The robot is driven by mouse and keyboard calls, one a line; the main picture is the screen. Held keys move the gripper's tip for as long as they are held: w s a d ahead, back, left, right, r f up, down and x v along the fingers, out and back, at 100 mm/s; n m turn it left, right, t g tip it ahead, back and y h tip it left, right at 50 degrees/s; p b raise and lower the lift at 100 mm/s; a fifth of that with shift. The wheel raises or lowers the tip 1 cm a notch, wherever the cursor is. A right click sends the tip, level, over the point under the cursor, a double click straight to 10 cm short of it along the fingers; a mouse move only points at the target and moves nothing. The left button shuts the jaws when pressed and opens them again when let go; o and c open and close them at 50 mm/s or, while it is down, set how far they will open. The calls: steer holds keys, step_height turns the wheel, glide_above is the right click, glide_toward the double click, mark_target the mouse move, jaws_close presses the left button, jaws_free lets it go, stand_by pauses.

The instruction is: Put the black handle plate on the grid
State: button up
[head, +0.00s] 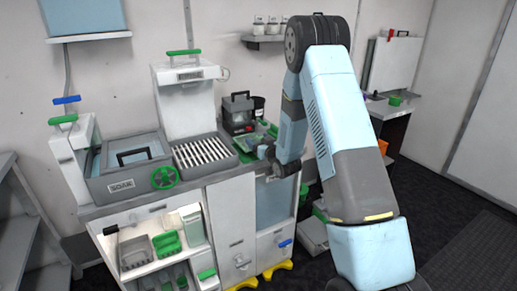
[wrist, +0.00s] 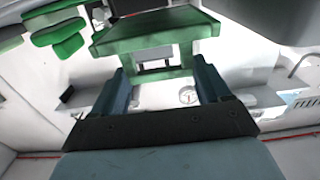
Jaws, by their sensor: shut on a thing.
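The grid (head: 203,152) is a rack of pale slats in a grey frame, in the middle of the bench. My gripper (head: 265,152) is low at the bench's right end, right of the grid, small and partly hidden by my arm. In the wrist view, my gripper (wrist: 164,85) has its two blue-grey fingers on either side of a green plate-like piece (wrist: 145,36) with a dark bar under it, and is shut on it. Black handles also show on the SOAK box (head: 122,184) and a dark case (head: 238,116).
A green tray (head: 243,154) with small items lies just right of the grid. A white column with a green handle (head: 184,52) rises behind the grid. A green wheel (head: 165,177) is at the bench's front. Shelves with bins (head: 137,251) are below.

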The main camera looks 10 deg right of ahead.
steer(key=shift+w+f, duration=0.1)
steer(key=shift+f, duration=1.5)
steer(key=o, duration=1.4)
steer(key=shift+f, duration=0.1)
steer(key=shift+c, duration=0.2)
